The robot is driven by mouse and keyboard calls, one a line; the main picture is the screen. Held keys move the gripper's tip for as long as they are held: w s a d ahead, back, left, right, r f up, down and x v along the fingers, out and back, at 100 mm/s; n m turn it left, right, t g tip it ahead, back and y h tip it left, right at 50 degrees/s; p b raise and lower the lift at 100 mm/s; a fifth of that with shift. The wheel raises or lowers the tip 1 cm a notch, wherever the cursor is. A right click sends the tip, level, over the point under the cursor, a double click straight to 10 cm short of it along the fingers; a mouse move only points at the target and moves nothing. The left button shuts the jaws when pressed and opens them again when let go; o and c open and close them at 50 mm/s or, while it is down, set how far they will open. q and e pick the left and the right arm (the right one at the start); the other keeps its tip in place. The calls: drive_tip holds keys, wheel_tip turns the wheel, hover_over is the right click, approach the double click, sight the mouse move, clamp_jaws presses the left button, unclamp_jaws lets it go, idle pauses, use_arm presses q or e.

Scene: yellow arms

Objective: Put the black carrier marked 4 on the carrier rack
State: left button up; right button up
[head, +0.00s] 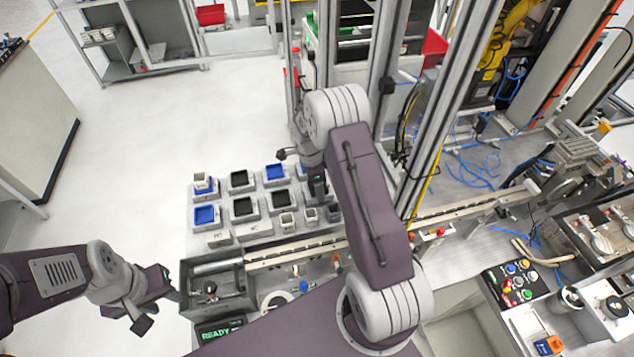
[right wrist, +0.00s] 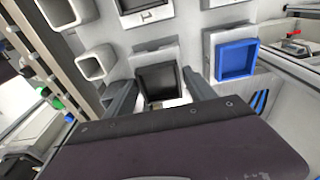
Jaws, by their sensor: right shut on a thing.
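My right gripper (head: 318,190) is over the right end of the grey carrier rack (head: 262,229). In the right wrist view its two fingers (right wrist: 158,95) are shut on a black square carrier (right wrist: 157,78). The arm hides that carrier in the head view, and I cannot read a number on it. Whether it rests on the rack or hangs just above it is unclear. Other black carriers (head: 240,180) and blue carriers (head: 205,215) sit on the rack. My left gripper (head: 150,302) is open and empty at the lower left, its fingers apart.
A blue carrier (right wrist: 236,60) sits to the right of the held one in the right wrist view. White square cups (right wrist: 96,62) stand to its left. A grey bin (head: 215,287) and a conveyor rail (head: 300,250) lie in front of the rack. A metal post (head: 410,150) rises to the right.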

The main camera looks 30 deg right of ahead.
drive_tip(key=shift+f, duration=0.5)
drive_tip(key=shift+w+d, duration=0.15)
drive_tip(key=shift+w, duration=0.1)
use_arm(q)
drive_tip(key=shift+w+d+f, duration=0.15)
drive_tip(key=shift+w+f, duration=0.05)
drive_tip(key=shift+f, duration=0.2)
drive_tip(key=shift+s+f+b, duration=0.15)
drive_tip(key=shift+f+b, duration=0.1)
drive_tip(key=shift+b, duration=0.05)
use_arm(e)
drive_tip(key=shift+s+f, duration=0.15)
drive_tip(key=shift+f, duration=0.1)
drive_tip(key=shift+f, duration=0.35)
drive_tip(key=o, duration=1.6)
use_arm(q)
drive_tip(key=shift+f, duration=0.2)
use_arm(e)
drive_tip(key=shift+o, duration=1)
drive_tip(key=shift+r, duration=0.1)
